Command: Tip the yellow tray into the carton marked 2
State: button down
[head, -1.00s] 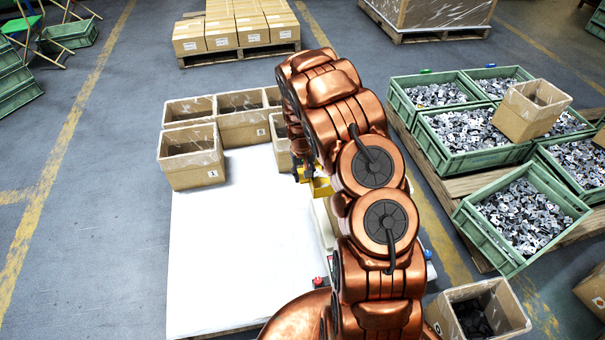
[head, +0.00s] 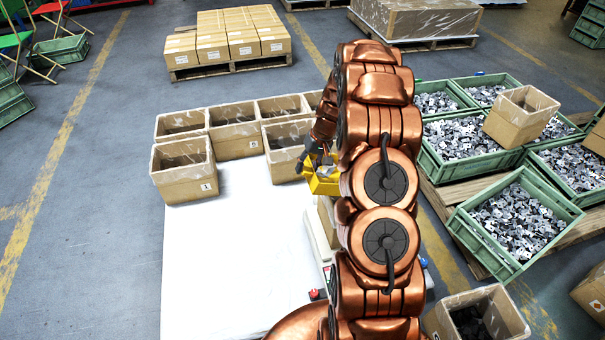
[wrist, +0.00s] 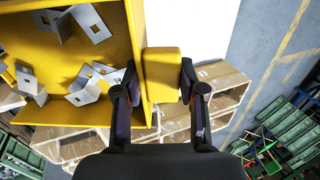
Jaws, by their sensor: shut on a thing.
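My gripper (wrist: 157,82) is shut on the yellow block-like grip at the side of the yellow tray (wrist: 140,45). The tray holds several bent grey metal parts (wrist: 88,22) in the wrist view. In the head view the tray (head: 322,186) hangs beside my arm, partly hidden by it, near the right front carton (head: 283,163). My gripper (head: 304,163) shows at its left. The left front carton (head: 183,184) reads 1. A carton behind (head: 232,143) bears a small label that I cannot read. No 2 is legible; the right front carton's label is not visible.
A white table top (head: 235,255) is clear in front of the cartons. Green crates (head: 470,222) full of metal parts stand on pallets at right, with an open carton (head: 520,115) on them. Another open carton (head: 478,318) stands at lower right.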

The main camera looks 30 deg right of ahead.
jog(key=shift+d+r+y, duration=0.4)
jog(key=shift+d+r, duration=0.1)
jog(key=shift+r, duration=0.3)
jog(key=s+d+r+t+y+b, duration=0.1)
jog(key=s+d+r+y+b, duration=0.1)
jog(key=d+r+y, duration=0.3)
jog(key=shift+s+d+r+t+b, duration=0.35)
jog(key=shift+d+r+b, duration=0.45)
jog(key=shift+d, duration=0.4)
dwell(0.3)
jog(key=a+f+h, duration=0.1)
jog(key=a+f, duration=0.1)
jog(key=w+a+f+g+h, duration=0.1)
jog(key=a+f+h, duration=0.1)
jog(key=a, duration=0.1)
jog(key=w+a+f+h, duration=0.1)
jog(key=a+f+h, duration=0.1)
jog(key=a+f, duration=0.1)
jog(key=shift+w+g, duration=0.2)
jog(key=shift+g, duration=0.05)
jog(key=shift+f, duration=0.15)
